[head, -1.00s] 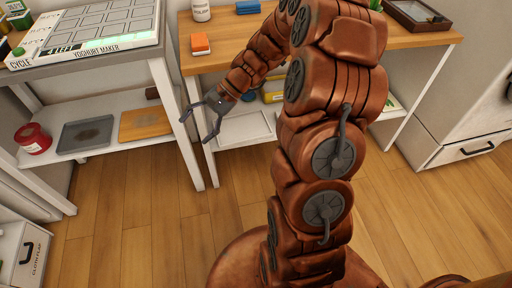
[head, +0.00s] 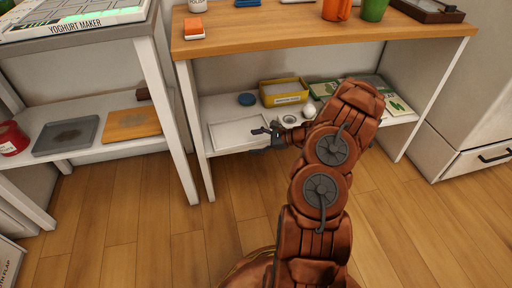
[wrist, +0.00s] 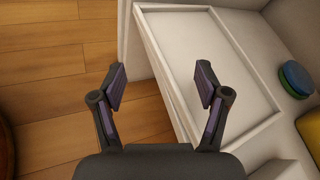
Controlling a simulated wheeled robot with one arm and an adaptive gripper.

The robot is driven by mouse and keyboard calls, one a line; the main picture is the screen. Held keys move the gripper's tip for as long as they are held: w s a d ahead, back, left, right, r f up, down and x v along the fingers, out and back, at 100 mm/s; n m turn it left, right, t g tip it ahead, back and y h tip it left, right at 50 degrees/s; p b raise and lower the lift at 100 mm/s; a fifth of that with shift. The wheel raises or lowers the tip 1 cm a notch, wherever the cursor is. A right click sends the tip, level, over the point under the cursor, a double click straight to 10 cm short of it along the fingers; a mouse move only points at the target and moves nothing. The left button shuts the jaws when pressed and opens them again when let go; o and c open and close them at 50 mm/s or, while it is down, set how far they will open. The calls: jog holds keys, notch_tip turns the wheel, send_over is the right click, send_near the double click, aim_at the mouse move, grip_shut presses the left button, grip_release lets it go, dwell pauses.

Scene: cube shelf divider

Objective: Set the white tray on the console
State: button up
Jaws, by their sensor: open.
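The white tray (head: 228,133) lies flat on the lower white shelf at the left end of the wooden-topped unit (head: 330,36). Which piece of furniture is the console, I cannot tell for sure. My gripper (head: 262,138) is at the tray's right side in the head view. In the wrist view my gripper (wrist: 160,82) is open and empty, with the rim of the white tray (wrist: 205,55) running between its two fingers. Whether a finger touches the rim, I cannot tell.
A blue round thing (head: 247,99), a yellow box (head: 284,92) and a white ball (head: 309,111) share the shelf. An orange block (head: 194,29) and cups stand on the wooden top. A grey tray (head: 66,136) and an orange board (head: 132,124) lie on the left shelf.

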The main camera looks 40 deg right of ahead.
aim_at(239, 145)
jog(key=shift+w+f, duration=0.1)
dwell(0.3)
jog(key=shift+b+x, duration=1.35)
jog(key=shift+x, duration=2.4)
jog(key=shift+c, duration=0.5)
jog(key=c, duration=1.3)
jog(key=shift+f, duration=0.1)
grip_shut()
